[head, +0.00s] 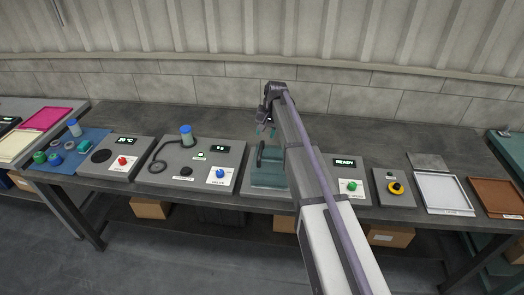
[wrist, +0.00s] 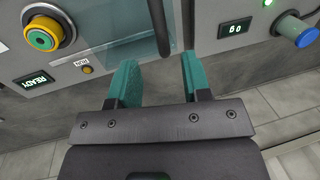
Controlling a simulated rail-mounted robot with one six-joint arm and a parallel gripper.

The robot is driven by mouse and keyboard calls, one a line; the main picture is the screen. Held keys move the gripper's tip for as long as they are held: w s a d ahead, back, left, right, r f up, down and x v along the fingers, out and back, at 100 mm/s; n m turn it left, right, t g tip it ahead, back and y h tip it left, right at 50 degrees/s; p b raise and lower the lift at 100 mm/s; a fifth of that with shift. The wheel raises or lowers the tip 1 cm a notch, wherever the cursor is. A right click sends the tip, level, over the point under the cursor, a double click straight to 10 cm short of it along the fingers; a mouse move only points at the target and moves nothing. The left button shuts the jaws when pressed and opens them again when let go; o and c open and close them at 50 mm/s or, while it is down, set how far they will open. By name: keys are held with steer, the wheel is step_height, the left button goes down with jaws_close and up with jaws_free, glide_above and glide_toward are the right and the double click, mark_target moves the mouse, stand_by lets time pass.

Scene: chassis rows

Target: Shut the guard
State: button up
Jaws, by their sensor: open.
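The guard (head: 269,174) is a teal see-through panel on the grey machine in the middle of the bench, partly hidden by my arm. A dark upright handle (head: 260,153) stands at its left side. In the wrist view the guard (wrist: 118,28) shows at the top, with the dark handle bar (wrist: 160,24) at its right edge. My gripper (head: 266,131) is open and empty above and behind the guard in the head view. In the wrist view the teal fingers (wrist: 160,78) are apart, with the bar's end in line with the gap; I cannot tell whether they touch.
The machine's READY display (head: 345,162) and green button (head: 351,186) are right of the guard. A station with a blue knob (head: 220,173) and a cable-tethered blue-topped cylinder (head: 186,134) stands left. A yellow-ringed button (head: 396,187) and white tray (head: 440,190) lie right. The bench behind is clear.

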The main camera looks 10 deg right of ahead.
mark_target(261, 147)
steer(key=f+b, duration=0.2)
steer(key=a+f+b, duration=0.1)
steer(key=f+b, duration=0.1)
steer(key=f, duration=0.1)
steer(key=f+b, duration=0.1)
steer(key=f, duration=0.1)
steer(key=shift+w+a+f+b, duration=0.2)
steer(key=shift+f+b, duration=0.1)
steer(key=shift+b, duration=0.1)
steer(key=shift+r, duration=0.1)
jaws_close()
